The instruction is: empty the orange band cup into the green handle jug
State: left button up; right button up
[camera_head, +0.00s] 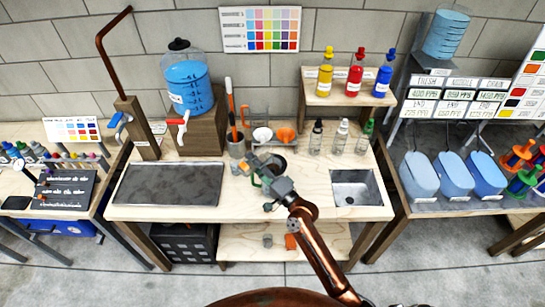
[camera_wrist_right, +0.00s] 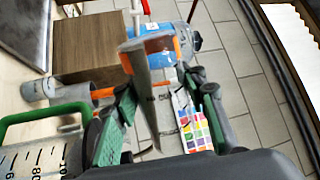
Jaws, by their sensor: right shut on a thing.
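My right gripper (camera_head: 264,172) is over the middle of the wooden bench, shut on the orange band cup. In the right wrist view the cup (camera_wrist_right: 160,46) shows as a clear, tilted piece with an orange band, between and beyond the fingers (camera_wrist_right: 165,105). The green handle jug (camera_wrist_right: 28,160) is close beside the gripper at the lower left of that view, clear with dark graduation marks. In the head view the gripper mostly hides the jug, and only a bit of green (camera_head: 257,182) shows. My left gripper is not in view.
A grey holder (camera_head: 236,149) with tall tools, a blue water tank (camera_head: 188,88) and a dark mat (camera_head: 168,184) are to the left. Several small bottles (camera_head: 340,137) and a sink (camera_head: 356,188) are to the right. The bench front is mostly clear.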

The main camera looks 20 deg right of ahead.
aim_at(255, 154)
jog(key=shift+w+d+r+m+t+h+p, duration=0.2)
jog(key=shift+r+m+p, duration=0.25)
jog(key=shift+m+p, duration=0.45)
jog(key=shift+s+d+r+m+t+h+p, duration=0.1)
jog(key=shift+r+m+h+p, duration=0.3)
jog(key=shift+m+p, duration=0.5)
dwell(1.4)
jog(key=shift+w+d+r+m+h+p, duration=0.2)
jog(key=shift+r+m+p, duration=0.2)
jog(key=shift+m+p, duration=0.45)
jog(key=shift+w+d+r+m+h+p, duration=0.15)
jog(key=shift+r+m+p, duration=0.3)
jog(key=shift+p, duration=0.8)
jog(key=shift+w+d+r+m+h+p, duration=0.1)
jog(key=shift+d+r+m+h+p, duration=0.15)
jog(key=shift+m+p, duration=0.6)
jog(key=shift+w+d+r+m+h+p, duration=0.15)
jog(key=shift+d+r+m+p, duration=0.2)
jog(key=shift+m+p, duration=0.45)
jog(key=shift+w+d+r+m+h+p, duration=0.15)
jog(key=shift+d+r+m+p, duration=0.3)
jog(key=shift+p, duration=0.6)
